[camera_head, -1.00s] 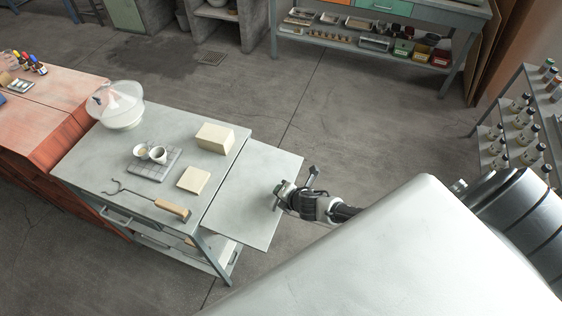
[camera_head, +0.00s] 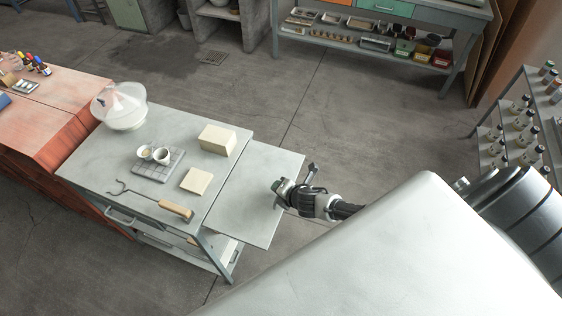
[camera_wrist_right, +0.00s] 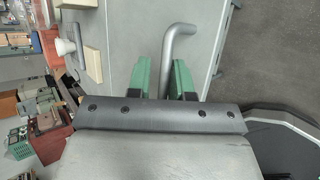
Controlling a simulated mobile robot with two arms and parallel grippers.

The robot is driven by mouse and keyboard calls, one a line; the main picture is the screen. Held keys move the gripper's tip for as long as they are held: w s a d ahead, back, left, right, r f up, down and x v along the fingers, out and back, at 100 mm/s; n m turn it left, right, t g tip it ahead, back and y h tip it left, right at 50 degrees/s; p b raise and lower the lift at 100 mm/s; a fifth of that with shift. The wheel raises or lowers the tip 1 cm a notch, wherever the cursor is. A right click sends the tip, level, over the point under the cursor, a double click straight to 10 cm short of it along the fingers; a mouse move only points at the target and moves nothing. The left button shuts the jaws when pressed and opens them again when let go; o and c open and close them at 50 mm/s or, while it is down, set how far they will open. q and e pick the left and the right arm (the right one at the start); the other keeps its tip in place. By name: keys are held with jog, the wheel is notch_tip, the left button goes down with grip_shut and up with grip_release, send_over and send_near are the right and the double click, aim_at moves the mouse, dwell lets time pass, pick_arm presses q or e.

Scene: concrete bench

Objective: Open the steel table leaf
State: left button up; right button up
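The steel leaf (camera_head: 238,205) is a pale grey plate reaching out from the right end of the steel table (camera_head: 100,160). It looks nearly level with the tabletop; its exact tilt is hard to tell. A bent grey bar handle (camera_wrist_right: 181,48) shows in the right wrist view over the pale leaf surface (camera_wrist_right: 138,25). My right gripper (camera_head: 280,190) is at the leaf's outer edge. In the wrist view its green fingers (camera_wrist_right: 163,78) stand on either side of the bar, with a gap visible beside the left finger. My left gripper is out of view.
On the tabletop are a glass dome (camera_head: 120,107), cups (camera_head: 160,156) on a grey tile (camera_head: 152,172), pale blocks (camera_head: 217,139) and a wooden-handled tool (camera_head: 176,210). A bottle rack (camera_head: 520,125) stands at right. The floor behind the leaf is clear.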

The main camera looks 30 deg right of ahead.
jog(key=v, duration=1.1)
jog(key=shift+f, duration=0.2)
jog(key=s+d+f+m+g+h+b, duration=0.15)
jog(key=s+f+m+b, duration=0.35)
jog(key=f, duration=0.8)
jog(key=s+d+f+m+g+h+b, duration=0.1)
jog(key=s+d+f+m+g+b, duration=0.15)
jog(key=s+f+m, duration=0.7)
jog(key=s+a+f+m+g+b, duration=0.1)
jog(key=s+a+f+m+g, duration=0.1)
jog(key=s+f, duration=0.6)
jog(key=s+a+f+m+g+b, duration=0.2)
jog(key=s+a+f+m+g, duration=0.1)
jog(key=s+a+f, duration=0.3)
jog(key=s+f+m+y, duration=0.1)
jog(key=s+f, duration=0.1)
jog(key=s, duration=0.1)
jog(key=shift+s+m, duration=0.3)
jog(key=shift+m, duration=0.05)
